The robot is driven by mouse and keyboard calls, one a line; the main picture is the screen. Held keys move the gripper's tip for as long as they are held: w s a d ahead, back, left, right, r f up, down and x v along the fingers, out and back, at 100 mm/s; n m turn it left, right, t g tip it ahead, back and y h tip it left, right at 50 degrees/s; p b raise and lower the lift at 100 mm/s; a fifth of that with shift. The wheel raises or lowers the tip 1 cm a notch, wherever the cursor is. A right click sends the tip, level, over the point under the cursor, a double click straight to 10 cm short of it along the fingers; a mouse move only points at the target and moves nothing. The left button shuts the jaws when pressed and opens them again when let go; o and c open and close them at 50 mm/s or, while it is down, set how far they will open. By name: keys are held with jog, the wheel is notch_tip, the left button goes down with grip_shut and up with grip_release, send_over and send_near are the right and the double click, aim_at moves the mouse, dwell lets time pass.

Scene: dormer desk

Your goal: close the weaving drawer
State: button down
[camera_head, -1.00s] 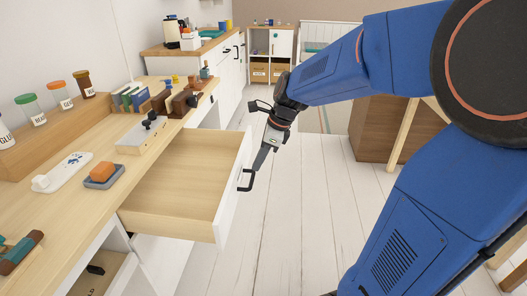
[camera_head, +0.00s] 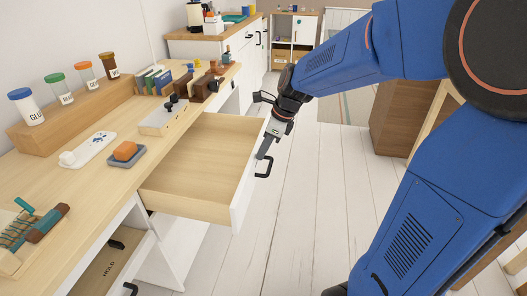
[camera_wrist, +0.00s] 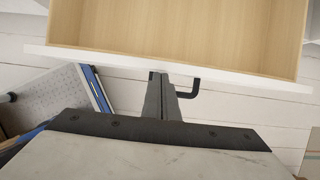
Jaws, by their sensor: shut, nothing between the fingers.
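A wooden drawer (camera_head: 200,170) with a white front (camera_head: 246,186) stands pulled out from under the desk. It looks empty, and I see no label on it. Its black handle (camera_head: 264,168) is on the outer face. My gripper (camera_head: 262,156) is shut and empty, pointing down at the drawer front beside the handle. In the wrist view the gripper's fingertips (camera_wrist: 160,76) are at the white front (camera_wrist: 120,60), next to the black handle (camera_wrist: 188,92). I cannot tell whether they touch the front.
A lower compartment marked HOLD (camera_head: 108,268) shows below. White floor (camera_head: 310,220) is clear right of the drawer. A brown cabinet (camera_head: 402,122) stands farther right.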

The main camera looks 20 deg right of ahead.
jog(key=w+a, duration=0.6)
jog(key=a, duration=0.4)
jog(key=w+a, duration=0.6)
jog(key=a, duration=0.5)
jog(key=shift+a, duration=0.15)
jog(key=shift+w, duration=0.1)
